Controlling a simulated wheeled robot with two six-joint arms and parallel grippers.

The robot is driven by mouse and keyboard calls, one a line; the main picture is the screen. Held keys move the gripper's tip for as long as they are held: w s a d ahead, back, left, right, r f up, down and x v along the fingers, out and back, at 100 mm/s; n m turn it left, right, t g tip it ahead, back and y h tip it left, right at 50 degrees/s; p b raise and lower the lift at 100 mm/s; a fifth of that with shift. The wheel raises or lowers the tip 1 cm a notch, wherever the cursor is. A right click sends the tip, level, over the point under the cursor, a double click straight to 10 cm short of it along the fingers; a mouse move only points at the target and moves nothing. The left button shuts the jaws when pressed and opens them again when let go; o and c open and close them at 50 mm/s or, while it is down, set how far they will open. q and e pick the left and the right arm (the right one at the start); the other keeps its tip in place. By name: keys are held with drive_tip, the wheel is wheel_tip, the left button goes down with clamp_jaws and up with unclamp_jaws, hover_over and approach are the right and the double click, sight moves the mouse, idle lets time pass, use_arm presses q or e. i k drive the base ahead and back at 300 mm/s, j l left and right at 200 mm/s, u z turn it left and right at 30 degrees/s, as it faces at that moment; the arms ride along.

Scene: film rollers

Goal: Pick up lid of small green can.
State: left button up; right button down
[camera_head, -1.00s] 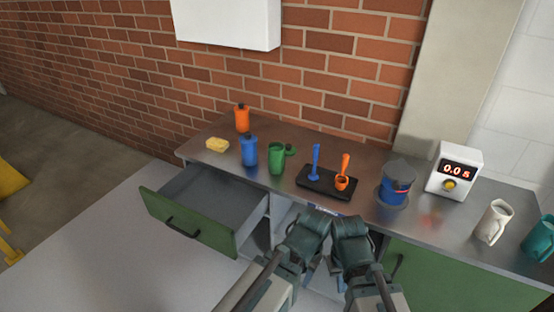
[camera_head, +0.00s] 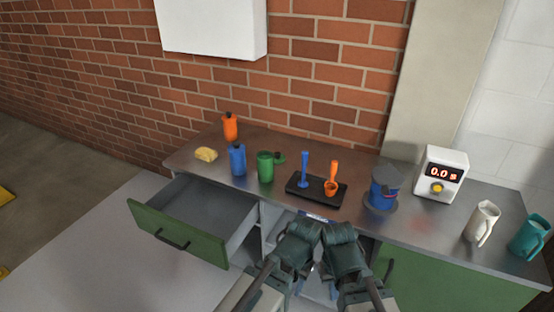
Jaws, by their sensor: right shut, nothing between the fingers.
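The small green can (camera_head: 265,168) stands open on the metal counter, left of the black tray. Its green lid (camera_head: 279,157) lies on the counter just behind and to the right of the can, apart from it. My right gripper (camera_head: 328,226) is shut and empty, in front of the counter's edge and below the tray. My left gripper (camera_head: 316,224) is beside it, nearly touching; its finger opening cannot be made out. Both are well short of the lid.
A blue can (camera_head: 237,160), an orange can (camera_head: 230,128) and a yellow sponge (camera_head: 206,154) stand left. The black tray (camera_head: 299,191) holds blue and orange tools. A blue pot (camera_head: 383,190), timer (camera_head: 440,174) and mugs stand right. A green drawer (camera_head: 178,237) juts out open at front left.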

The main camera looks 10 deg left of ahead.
sight(279, 158)
drive_tip(key=j+z, duration=0.1)
drive_tip(key=z, duration=0.3)
drive_tip(key=j+z, duration=0.15)
drive_tip(key=z, duration=0.25)
drive_tip(key=j+z, duration=0.3)
drive_tip(key=j, duration=0.3)
drive_tip(key=j+z, duration=0.35)
drive_tip(key=j, duration=0.3)
